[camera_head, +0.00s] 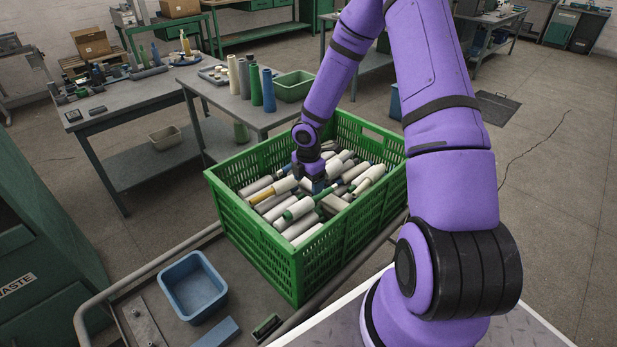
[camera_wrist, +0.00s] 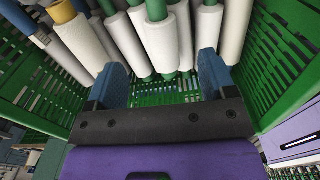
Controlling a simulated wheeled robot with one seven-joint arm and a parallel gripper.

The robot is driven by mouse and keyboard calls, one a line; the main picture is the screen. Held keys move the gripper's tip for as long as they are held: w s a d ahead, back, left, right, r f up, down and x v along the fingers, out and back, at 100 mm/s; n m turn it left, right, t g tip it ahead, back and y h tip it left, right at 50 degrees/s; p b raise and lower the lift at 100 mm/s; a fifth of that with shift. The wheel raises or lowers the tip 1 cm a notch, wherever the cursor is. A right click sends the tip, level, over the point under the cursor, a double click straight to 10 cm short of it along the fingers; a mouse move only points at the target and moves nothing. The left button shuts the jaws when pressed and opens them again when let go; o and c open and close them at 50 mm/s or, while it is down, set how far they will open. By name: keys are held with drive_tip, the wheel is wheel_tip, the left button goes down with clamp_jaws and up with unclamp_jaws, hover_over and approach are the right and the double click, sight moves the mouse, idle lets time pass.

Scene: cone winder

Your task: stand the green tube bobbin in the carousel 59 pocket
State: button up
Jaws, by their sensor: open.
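My gripper (camera_head: 317,186) reaches down into a green crate (camera_head: 245,232) full of bobbins. In the wrist view its two blue-grey fingers (camera_wrist: 162,82) stand apart with nothing clearly held between them. A white-wound bobbin with a green tube (camera_wrist: 160,42) lies just beyond the gap between the fingers; I cannot tell if a finger touches it. Which green one is meant cannot be told. No carousel or pocket marked 59 can be made out.
The slotted crate walls (camera_wrist: 280,75) close in on both sides of my gripper. A blue bin (camera_head: 193,287) stands left of the crate on the cart. A table behind holds upright cones (camera_head: 254,84) and a green tray (camera_head: 293,86). Floor at right is free.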

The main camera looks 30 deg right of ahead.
sight(308, 198)
wheel_tip(308, 198, down, 9)
drive_tip(key=shift+f, duration=0.2)
idle(0.3)
drive_tip(key=c, duration=1)
drive_tip(key=shift+r, duration=0.15)
drive_tip(key=shift+r, duration=7.9)
